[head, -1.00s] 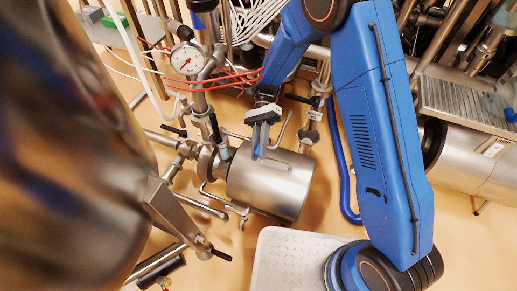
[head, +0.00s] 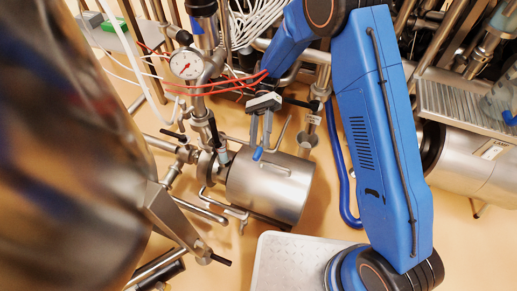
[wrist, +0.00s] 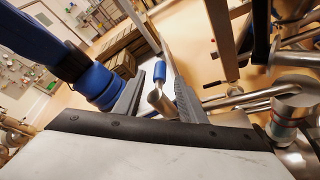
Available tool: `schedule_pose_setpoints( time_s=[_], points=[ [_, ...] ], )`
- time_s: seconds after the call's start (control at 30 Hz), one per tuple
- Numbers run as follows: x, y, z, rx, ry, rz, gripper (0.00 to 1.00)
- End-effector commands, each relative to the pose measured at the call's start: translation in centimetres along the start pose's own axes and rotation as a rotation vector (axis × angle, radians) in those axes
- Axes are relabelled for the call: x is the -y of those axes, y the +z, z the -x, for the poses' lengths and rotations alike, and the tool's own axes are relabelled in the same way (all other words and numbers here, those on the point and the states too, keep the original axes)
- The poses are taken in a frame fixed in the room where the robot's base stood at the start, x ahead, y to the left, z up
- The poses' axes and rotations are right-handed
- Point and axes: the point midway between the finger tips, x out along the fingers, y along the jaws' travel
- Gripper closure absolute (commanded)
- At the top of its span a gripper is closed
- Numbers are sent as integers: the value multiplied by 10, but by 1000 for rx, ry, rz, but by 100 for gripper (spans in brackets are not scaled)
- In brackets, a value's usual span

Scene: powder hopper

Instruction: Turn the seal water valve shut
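A small valve with a blue-sleeved handle (head: 257,154) sits at the metal cylinder in the head view; I take it as the seal water valve. The blue handle (wrist: 159,72) and a metal stub below it show between the fingers in the wrist view. My gripper (head: 261,144) is over the cylinder with two grey fingers pointing down. Its fingers (wrist: 158,100) stand apart, one on each side of the handle, with gaps visible. The valve's body is mostly hidden.
The steel cylinder (head: 275,184) lies under my gripper. A pressure gauge (head: 186,64) and red hoses (head: 225,86) are at the left. A large steel vessel (head: 70,150) fills the left side. A blue hose (head: 343,180) runs down at the right. Pipes crowd the area.

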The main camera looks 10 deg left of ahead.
Motion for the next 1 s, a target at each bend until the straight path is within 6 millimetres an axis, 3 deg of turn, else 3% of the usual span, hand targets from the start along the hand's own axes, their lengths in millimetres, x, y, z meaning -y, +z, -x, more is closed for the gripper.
schedule_pose_setpoints(
  time_s=[0.2,0.4,1.0],
  points=[
    [1,0,39,0,-2,0,63],
    [0,0,58,0,-1,0,63],
    [0,0,62,0,0,0,63]
  ],
)
